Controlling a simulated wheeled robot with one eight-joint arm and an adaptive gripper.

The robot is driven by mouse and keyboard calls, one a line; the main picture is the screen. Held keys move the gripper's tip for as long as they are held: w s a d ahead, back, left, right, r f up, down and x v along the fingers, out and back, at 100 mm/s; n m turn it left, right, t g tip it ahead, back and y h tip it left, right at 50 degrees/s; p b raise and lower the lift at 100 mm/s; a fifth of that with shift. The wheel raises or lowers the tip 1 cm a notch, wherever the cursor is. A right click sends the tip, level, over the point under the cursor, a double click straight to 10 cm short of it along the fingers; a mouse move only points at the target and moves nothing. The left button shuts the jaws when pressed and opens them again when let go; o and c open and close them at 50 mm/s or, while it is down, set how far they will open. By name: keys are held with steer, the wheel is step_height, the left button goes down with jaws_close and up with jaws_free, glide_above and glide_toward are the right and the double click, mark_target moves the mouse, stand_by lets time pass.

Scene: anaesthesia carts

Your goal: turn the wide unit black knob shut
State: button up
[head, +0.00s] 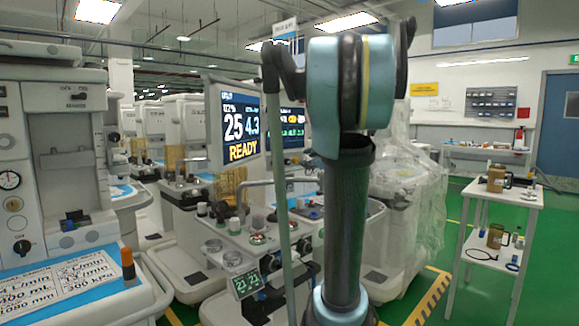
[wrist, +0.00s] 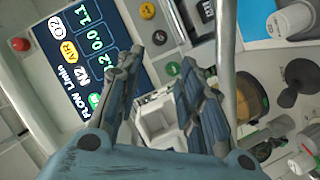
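My gripper (wrist: 160,64) is open, with nothing between its two blue-grey fingers in the wrist view. Past the fingertips is a pale unit's front with coloured round fittings, including a small black one (wrist: 159,38) just above the gap. A larger dark knob (wrist: 288,97) stands at the right, clear of the fingers. I cannot tell which of these is the task's black knob. In the head view, my arm covers part of the middle unit (head: 215,245) and hides my gripper. A black knob (head: 22,246) also shows on the left unit.
A flow display (wrist: 85,45) is left of the fingers, and a pale rail (wrist: 227,60) runs close to the right finger. In the head view, a monitor (head: 240,125) stands over the middle unit. A white trolley (head: 505,195) with bottles is at the right, with green floor around it.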

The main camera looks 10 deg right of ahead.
mark_target(288, 162)
steer(key=x, duration=1.6)
steer(key=shift+w+a+f, duration=0.15)
steer(key=shift+w+a, duration=0.05)
steer(key=shift+w, duration=0.05)
steer(key=c, duration=0.8)
steer(key=shift+s+a, duration=0.1)
